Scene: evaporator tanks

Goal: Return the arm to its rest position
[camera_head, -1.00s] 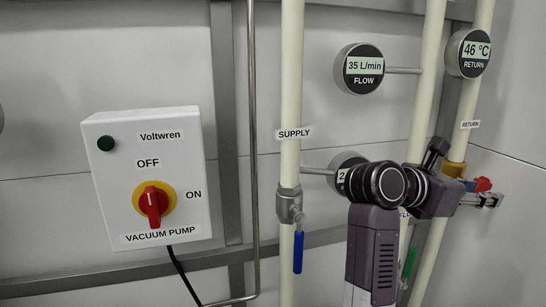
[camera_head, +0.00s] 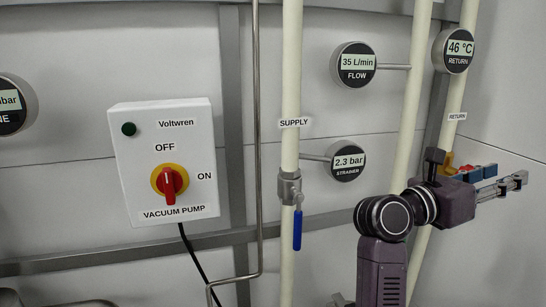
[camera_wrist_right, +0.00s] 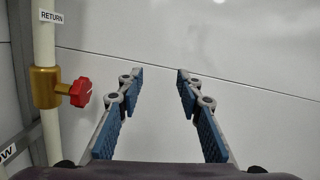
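My right arm rises from the bottom of the head view, and my right gripper (camera_head: 500,180) points to the right, beside the return pipe. In the right wrist view the right gripper (camera_wrist_right: 155,85) is open and empty, its two blue-padded fingers apart with bare wall panel between and beyond them. The brass valve with a red handle (camera_wrist_right: 78,91) on the return pipe (camera_wrist_right: 45,60) is to the left of the fingers, apart from them. My left gripper is not in view.
A vacuum pump switch box (camera_head: 165,165) hangs on the wall at left. The supply pipe (camera_head: 291,80) carries a valve with a blue lever (camera_head: 297,230). Gauges read flow (camera_head: 354,65), strainer (camera_head: 347,161) and return (camera_head: 453,50). Bare wall is at right.

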